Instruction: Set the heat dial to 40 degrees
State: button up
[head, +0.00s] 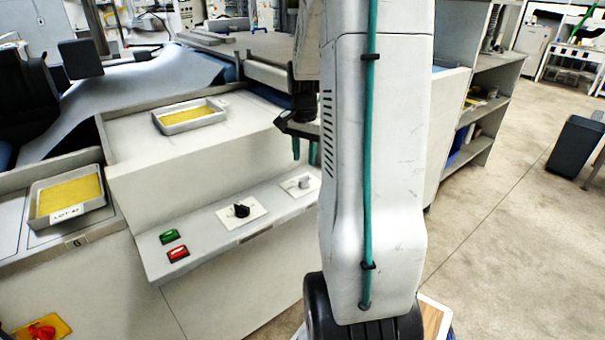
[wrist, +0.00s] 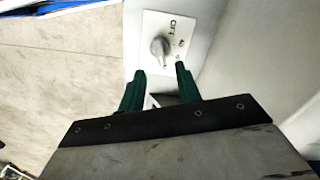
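A grey knob (wrist: 160,48) sits on a white plate (wrist: 153,18) with small dark lettering at its edge, too small to read surely. In the head view the grey knob (head: 304,183) is on the machine's sloping front panel, close to my arm. A black knob (head: 242,210) on another white plate is to its left. I cannot tell from labels which one is the heat dial. My gripper (wrist: 160,71) is open and empty, its two green fingertips apart and pointing toward the grey knob. In the head view my gripper (head: 304,150) hangs above the panel, partly hidden by my arm.
A green button (head: 169,237) and a red button (head: 178,254) are at the panel's left. Shallow trays with yellow contents stand on the machine top (head: 189,115) and at the left (head: 67,196). Open floor (head: 480,220) lies to the right, with a grey shelf unit (head: 485,105) behind.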

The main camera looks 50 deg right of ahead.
aim_at(304, 178)
notch_tip(304, 178, down, 7)
jog(key=shift+r, duration=0.15)
grip_shut()
